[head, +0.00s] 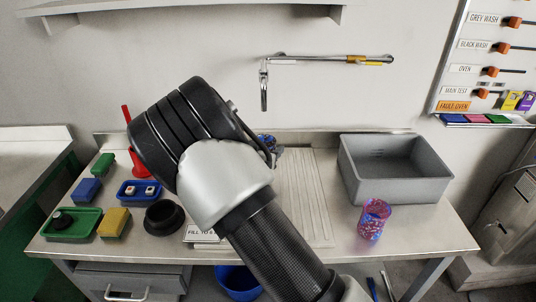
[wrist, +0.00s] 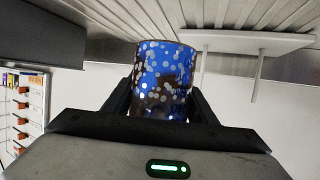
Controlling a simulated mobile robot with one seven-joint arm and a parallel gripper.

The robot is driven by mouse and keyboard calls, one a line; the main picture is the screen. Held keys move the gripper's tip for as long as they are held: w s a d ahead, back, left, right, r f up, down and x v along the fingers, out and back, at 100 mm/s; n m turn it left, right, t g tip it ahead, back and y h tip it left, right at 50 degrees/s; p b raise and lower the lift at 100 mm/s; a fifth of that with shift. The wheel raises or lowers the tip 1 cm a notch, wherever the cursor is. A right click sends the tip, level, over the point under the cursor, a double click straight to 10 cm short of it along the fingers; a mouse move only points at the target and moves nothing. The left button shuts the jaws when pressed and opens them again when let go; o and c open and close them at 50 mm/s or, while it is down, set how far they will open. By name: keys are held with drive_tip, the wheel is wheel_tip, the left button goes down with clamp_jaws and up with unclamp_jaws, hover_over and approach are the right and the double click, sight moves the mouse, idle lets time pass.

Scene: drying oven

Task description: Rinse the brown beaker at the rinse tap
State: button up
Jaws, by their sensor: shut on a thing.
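My gripper (wrist: 165,88) is shut on a beaker (wrist: 168,62) in the wrist view. The beaker is blue and brown with white spots, and the dark fingers stand on both sides of it. In the head view my arm hides the gripper; a small blue patch (head: 269,141) shows just past the wrist, probably part of the held beaker. The rinse tap (head: 264,85) is on the back wall, its spout hanging down above and behind my wrist. A second beaker (head: 374,220), red and blue speckled, stands apart on the right of the bench.
A grey basin (head: 396,190) sits at the back right of the bench. A ribbed drainboard (head: 303,195) lies between it and my arm. A green tray (head: 60,232), a blue tray (head: 128,193), a black ring-like holder (head: 164,218) and blocks crowd the left. A shelf (head: 150,5) is above.

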sight(268, 137)
drive_tip(key=shift+r+p, duration=0.65)
drive_tip(key=shift+r, duration=1.45)
wheel_tip(268, 137, up, 4)
drive_tip(key=p, duration=0.4)
drive_tip(key=shift+r, duration=0.1)
